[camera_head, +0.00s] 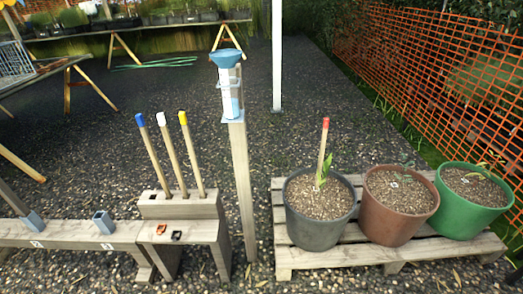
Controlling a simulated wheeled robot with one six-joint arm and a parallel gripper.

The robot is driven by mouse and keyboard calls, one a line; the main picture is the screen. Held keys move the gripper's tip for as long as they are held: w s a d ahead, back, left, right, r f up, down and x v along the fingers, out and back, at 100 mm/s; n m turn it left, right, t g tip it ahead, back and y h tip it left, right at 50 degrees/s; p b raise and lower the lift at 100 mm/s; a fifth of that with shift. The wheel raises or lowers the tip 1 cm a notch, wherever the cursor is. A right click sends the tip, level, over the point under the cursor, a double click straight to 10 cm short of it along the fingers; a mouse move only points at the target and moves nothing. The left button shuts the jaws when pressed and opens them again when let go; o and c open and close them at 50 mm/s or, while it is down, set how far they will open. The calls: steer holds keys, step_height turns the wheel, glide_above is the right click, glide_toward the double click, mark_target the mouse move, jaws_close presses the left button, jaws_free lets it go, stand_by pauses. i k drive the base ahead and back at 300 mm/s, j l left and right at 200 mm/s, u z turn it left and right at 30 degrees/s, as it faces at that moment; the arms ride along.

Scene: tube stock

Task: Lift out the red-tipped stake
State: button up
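The red-tipped stake (322,152) stands nearly upright in the soil of the dark grey pot (318,228). Its red tip points up and its lower end is hidden in the soil. A small green plant (325,170) grows right beside it, close to the stake. My gripper does not show in this view, so I cannot see where it is relative to the stake.
A brown pot (394,230) and a green pot (470,212) share the pallet (350,259). Left are a post with a blue-topped gauge (229,90) and a wooden block (180,207) holding blue-, white- and yellow-tipped stakes. Orange netting (440,80) runs along the right.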

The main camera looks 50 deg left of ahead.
mark_target(323, 145)
steer(key=i+j+u, duration=0.6)
steer(key=i+j, duration=0.25)
